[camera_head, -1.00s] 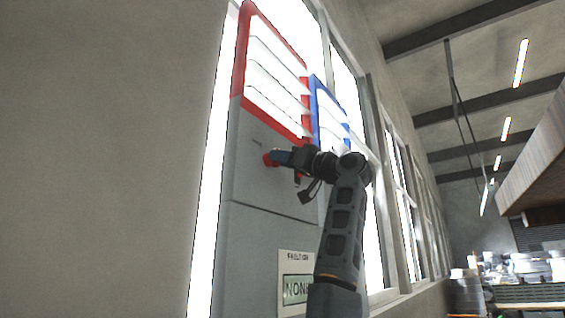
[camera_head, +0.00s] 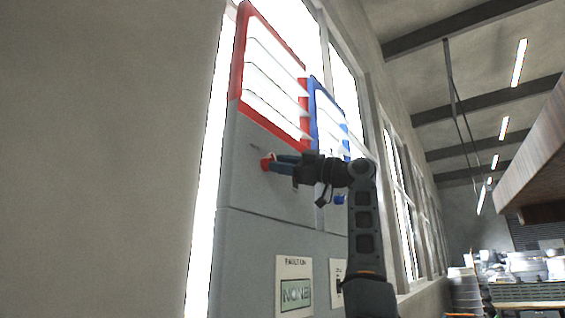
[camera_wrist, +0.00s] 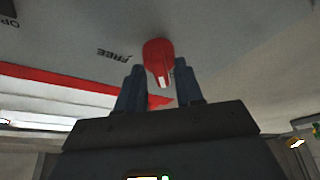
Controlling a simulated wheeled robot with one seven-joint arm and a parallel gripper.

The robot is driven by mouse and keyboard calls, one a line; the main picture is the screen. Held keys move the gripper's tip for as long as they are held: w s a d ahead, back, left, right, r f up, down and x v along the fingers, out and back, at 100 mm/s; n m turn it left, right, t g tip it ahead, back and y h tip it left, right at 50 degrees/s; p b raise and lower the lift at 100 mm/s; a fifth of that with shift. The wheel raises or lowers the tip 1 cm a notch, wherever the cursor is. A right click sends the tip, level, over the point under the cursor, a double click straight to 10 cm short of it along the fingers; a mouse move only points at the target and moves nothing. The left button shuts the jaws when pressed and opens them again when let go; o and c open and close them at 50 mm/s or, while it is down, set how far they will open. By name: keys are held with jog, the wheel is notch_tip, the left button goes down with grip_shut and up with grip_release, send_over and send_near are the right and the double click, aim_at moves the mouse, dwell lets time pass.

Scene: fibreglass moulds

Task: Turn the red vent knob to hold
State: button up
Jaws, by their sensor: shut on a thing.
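The red vent knob (camera_head: 267,162) sticks out of the grey panel below the red-framed louvre vent (camera_head: 241,60). In the wrist view the knob (camera_wrist: 157,60) sits between my two fingers, and a white mark shows on its lower side. My gripper (camera_wrist: 160,80) is shut on the knob. In the head view my gripper (camera_head: 279,163) reaches it from the right. The word FREE (camera_wrist: 115,53) is printed upside down left of the knob. Part of another label (camera_wrist: 8,12) shows at the far left, cut off. No "hold" label is readable.
A blue-framed vent (camera_head: 314,110) stands right of the red one, with a blue knob (camera_head: 339,200) below it. A plain wall (camera_head: 100,160) lies left; shelving with stacked goods is far right.

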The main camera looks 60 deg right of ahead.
jog(key=shift+r+n, duration=0.2)
jog(key=shift+n, duration=0.2)
grip_shut()
jog(key=o, duration=0.5)
grip_release()
jog(key=shift+o, duration=0.9)
jog(key=shift+w+a+f, duration=0.1)
jog(key=shift+f, duration=0.05)
jog(key=shift+y, duration=0.3)
jog(key=shift+f, duration=0.1)
jog(key=b+v, duration=0.2)
jog(key=v, duration=0.6)
jog(key=shift+r, duration=0.3)
